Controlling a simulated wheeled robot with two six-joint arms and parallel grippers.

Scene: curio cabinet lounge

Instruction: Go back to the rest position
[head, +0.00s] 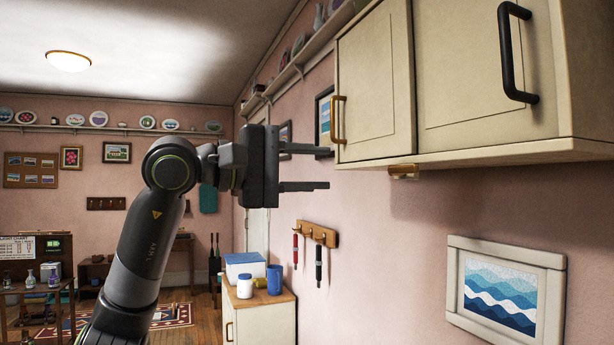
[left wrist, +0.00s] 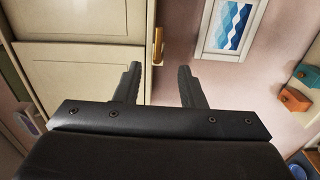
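My left gripper (head: 328,169) is raised in front of the pink wall, just left of the cream wall cabinet. Its two fingers are spread apart with nothing between them. In the left wrist view the open fingers (left wrist: 158,88) point toward the wall and the cabinet's edge. The wall cabinet (head: 470,90) has two doors, both shut, one with a brass handle (head: 338,119) and one with a black handle (head: 517,52). My right gripper shows in neither view.
A low cabinet (head: 262,325) below holds a blue mug (head: 274,279), a white jar (head: 244,286) and a blue-and-white box (head: 244,265). Open floor lies at the back left.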

